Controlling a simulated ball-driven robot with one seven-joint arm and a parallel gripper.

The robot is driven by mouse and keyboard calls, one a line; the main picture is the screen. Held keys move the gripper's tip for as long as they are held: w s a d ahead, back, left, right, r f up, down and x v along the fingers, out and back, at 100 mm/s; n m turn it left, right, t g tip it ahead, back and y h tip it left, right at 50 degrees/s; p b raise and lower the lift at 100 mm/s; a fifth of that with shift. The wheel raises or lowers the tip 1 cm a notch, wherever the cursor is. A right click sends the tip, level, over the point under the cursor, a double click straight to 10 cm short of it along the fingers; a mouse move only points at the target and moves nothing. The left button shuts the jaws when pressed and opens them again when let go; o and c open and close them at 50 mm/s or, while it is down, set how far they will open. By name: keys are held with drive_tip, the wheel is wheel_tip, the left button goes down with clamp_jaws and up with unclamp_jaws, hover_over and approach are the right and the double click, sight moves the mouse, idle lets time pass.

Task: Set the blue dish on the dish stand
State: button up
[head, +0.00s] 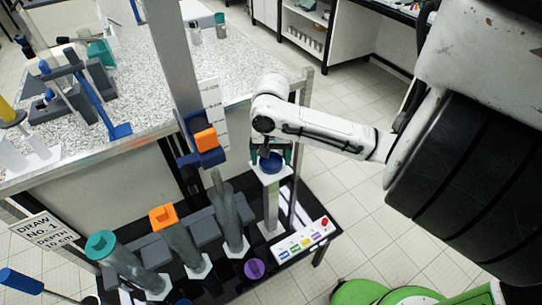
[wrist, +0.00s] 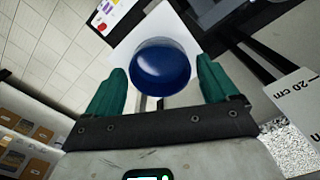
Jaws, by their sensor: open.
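The blue dish (head: 271,164) sits on the white square top of the dish stand (head: 257,174), a pale post at the right end of the black bench. In the wrist view the dish (wrist: 161,68) is round and dark blue, with the white stand top (wrist: 150,28) showing behind it. My gripper (head: 271,152) is open above the stand. Its two green fingers (wrist: 160,85) lie on either side of the dish, with a gap visible on both sides. The dish's underside is hidden.
Several grey tubes, one with a teal collar (head: 101,243) and one with an orange collar (head: 163,216), stand left of the stand. A purple cup (head: 254,269) and a button panel (head: 302,240) are in front. An upright with an orange block (head: 205,139) rises close on the left.

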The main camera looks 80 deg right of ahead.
wheel_tip(320, 180, up, 12)
drive_tip(key=p, duration=0.2)
drive_tip(key=n+g, duration=0.1)
drive_tip(key=n, duration=0.2)
hover_over(271, 165)
drive_tip(key=s+a, duration=0.4)
drive_tip(key=s, duration=0.2)
wheel_tip(271, 165, down, 10)
drive_tip(key=s+a+f+n, duration=0.2)
drive_tip(key=a+f+n, duration=0.1)
drive_tip(key=a+f, duration=0.25)
drive_tip(key=w+a+f+n+t, duration=0.1)
drive_tip(key=w+a+n, duration=0.2)
drive_tip(key=a, duration=0.4)
drive_tip(key=w+a+f+n+t, duration=0.1)
drive_tip(key=w+a+n, duration=0.3)
drive_tip(key=a+n, duration=0.2)
drive_tip(key=shift+w+a+f, duration=0.15)
drive_tip(key=shift+a+f, duration=0.15)
drive_tip(key=shift+a, duration=0.9)
